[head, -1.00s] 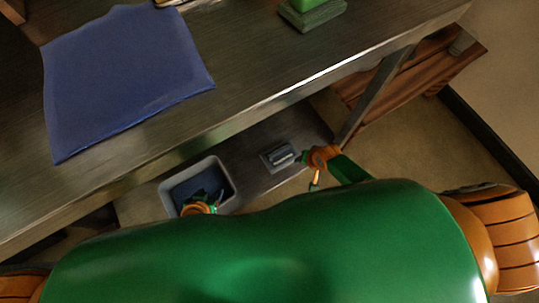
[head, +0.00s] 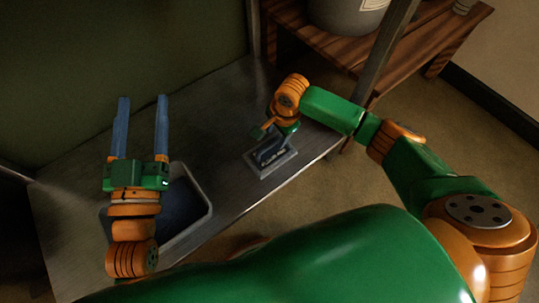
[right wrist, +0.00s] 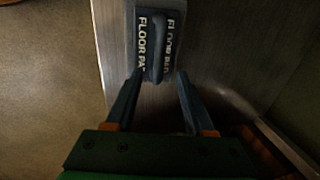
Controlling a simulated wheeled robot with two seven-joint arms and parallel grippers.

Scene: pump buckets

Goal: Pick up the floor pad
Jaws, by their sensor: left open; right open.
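The floor pad, a grey block with a raised handle and "FLOOR PAD" lettering, lies on the metal shelf in the head view (head: 284,168). In the right wrist view the floor pad (right wrist: 145,18) is at the top centre, its handle pointing down toward the gap between my fingertips. My right gripper (right wrist: 160,74) is open, its fingertips close to the handle's near end. In the head view my right gripper (head: 268,152) is low over the pad and partly hides it; contact cannot be told. My left gripper (head: 143,98) is open and empty, left of the pad.
A grey tub (head: 208,212) with dark blue contents stands on the shelf (head: 85,190), partly under my left wrist. A metal leg (head: 384,45) rises right of the pad. A wooden bench (head: 415,55) with a grey bucket (head: 345,15) stands behind. Bare shelf lies around the pad.

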